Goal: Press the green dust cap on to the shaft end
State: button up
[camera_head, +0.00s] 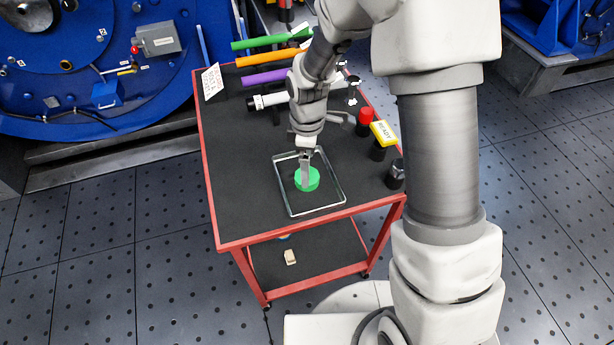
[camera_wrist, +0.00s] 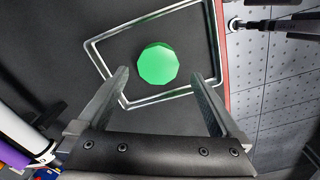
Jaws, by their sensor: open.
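The green dust cap (camera_head: 312,180) lies inside a thin metal frame or tray (camera_head: 334,205) on the cart's dark top. In the wrist view the cap (camera_wrist: 157,65) is a round green disc ahead of my gripper, between the lines of the two fingers. My gripper (camera_head: 305,180) points down at the cap in the head view and partly covers it. In the wrist view the fingers (camera_wrist: 160,82) are spread apart with nothing between them. The shaft end cannot be clearly made out in either view.
The red-edged cart (camera_head: 240,215) also carries green (camera_head: 258,42), orange (camera_head: 266,62) and purple (camera_head: 266,78) rolls, a white sign (camera_head: 212,82), a red-topped item (camera_head: 364,117) and a yellow block (camera_head: 384,132). Blue machinery (camera_head: 60,80) stands behind left. The cart top's front left is clear.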

notch_tip(320, 180, down, 4)
jog(key=shift+w, duration=0.15)
jog(key=c, duration=1.2)
jog(key=shift+r, duration=0.15)
